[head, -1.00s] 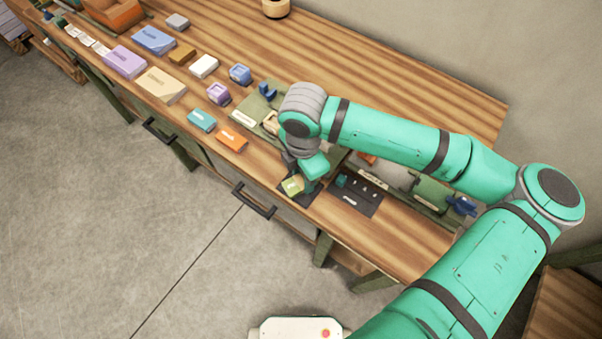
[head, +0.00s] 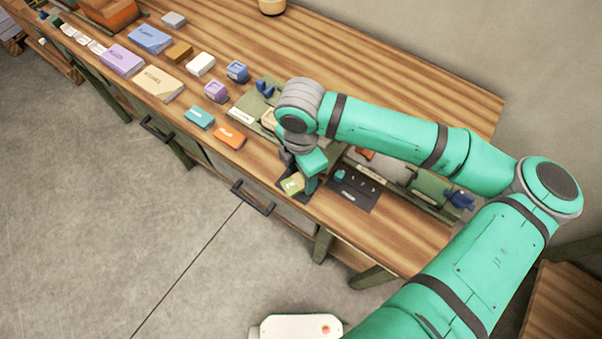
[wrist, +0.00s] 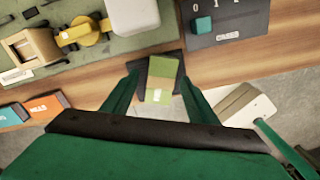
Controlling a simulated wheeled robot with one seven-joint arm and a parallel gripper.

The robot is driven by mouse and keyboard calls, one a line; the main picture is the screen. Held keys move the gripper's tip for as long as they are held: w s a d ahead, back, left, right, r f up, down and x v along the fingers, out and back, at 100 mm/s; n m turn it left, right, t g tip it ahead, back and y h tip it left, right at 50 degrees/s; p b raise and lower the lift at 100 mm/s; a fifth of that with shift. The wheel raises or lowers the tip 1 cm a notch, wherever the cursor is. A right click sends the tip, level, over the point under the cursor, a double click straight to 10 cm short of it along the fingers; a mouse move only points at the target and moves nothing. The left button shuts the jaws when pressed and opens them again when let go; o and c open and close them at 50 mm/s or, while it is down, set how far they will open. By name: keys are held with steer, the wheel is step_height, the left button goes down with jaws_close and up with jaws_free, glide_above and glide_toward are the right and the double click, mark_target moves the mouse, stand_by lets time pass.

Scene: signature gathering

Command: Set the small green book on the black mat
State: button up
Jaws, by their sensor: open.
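The small green book (head: 292,184) lies at the front edge of the wooden bench, over the black mat (head: 302,196). In the wrist view the green book (wrist: 160,80), with a small pale label, sits between the fingers of my gripper (wrist: 159,85). The fingers are apart, one on each side of the book; whether either touches it I cannot tell. Dark parts of the black mat (wrist: 143,76) show beside the book. The book appears to rest on the mat, but a small gap beneath it would be hard to see. My wrist partly covers this spot in the head view.
A dark board (head: 366,197) with a teal block stands just right of the mat. A green tray (wrist: 112,48) with a beige object and a yellow object lies behind. Orange (head: 229,137) and teal (head: 200,117) boxes are to the left. The bench's front edge is close.

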mark_target(301, 178)
step_height(301, 178, up, 11)
steer(key=shift+r, duration=0.15)
stand_by(0.8)
